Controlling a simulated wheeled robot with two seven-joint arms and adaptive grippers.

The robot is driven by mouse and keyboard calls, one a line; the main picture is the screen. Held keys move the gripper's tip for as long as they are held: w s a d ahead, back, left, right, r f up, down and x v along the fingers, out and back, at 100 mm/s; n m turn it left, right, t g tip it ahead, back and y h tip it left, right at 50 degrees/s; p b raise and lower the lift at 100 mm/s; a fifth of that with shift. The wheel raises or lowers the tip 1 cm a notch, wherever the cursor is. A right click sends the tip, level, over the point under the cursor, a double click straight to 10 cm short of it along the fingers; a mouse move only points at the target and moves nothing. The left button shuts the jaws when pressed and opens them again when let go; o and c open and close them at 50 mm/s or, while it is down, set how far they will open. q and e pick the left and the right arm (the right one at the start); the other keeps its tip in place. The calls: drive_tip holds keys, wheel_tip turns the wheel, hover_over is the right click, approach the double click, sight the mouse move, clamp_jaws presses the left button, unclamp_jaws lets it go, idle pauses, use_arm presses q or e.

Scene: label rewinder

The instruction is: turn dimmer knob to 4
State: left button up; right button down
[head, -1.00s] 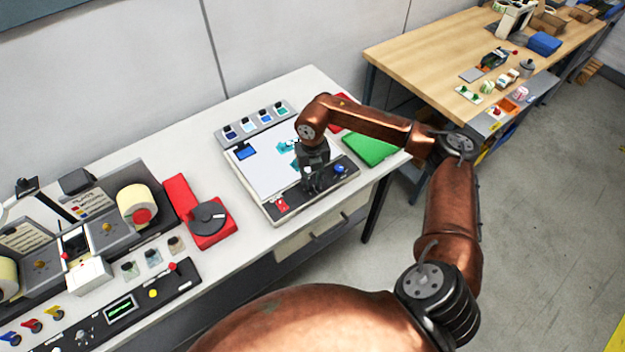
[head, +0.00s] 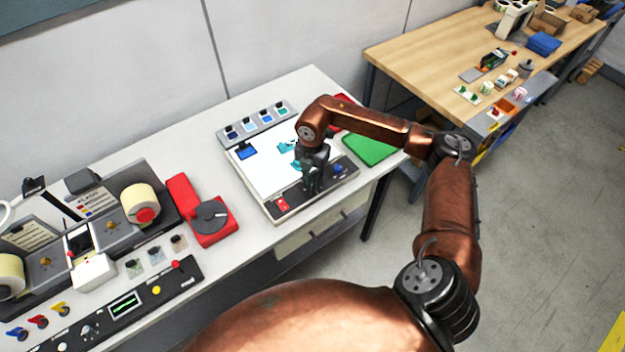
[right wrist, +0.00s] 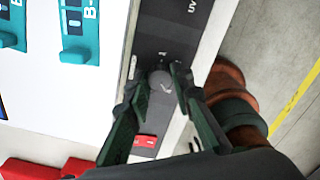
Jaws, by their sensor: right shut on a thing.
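The dimmer knob (right wrist: 160,82) is a small grey round knob on the dark front strip of the light table (head: 238,167). A pale mark shows on it, but I cannot read its setting. My right gripper (head: 313,188) reaches down over this strip in the head view and hides the knob there. In the right wrist view its two fingers (right wrist: 161,86) are shut on the knob, one on each side. A number scale by the knob is mostly too small or hidden to read. My left gripper is not in view.
A red switch (head: 282,204) and a blue button (head: 338,168) sit on the same strip. Teal pieces (head: 289,148) lie on the white surface. The wooden bench (head: 440,50) stands behind.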

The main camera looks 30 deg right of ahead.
sight(312, 183)
drive_tip(key=shift+w, duration=0.1)
idle(0.4)
drive_tip(key=c, duration=1.7)
unclamp_jaws()
wheel_tip(312, 183, up, 12)
drive_tip(key=shift+r, duration=0.1)
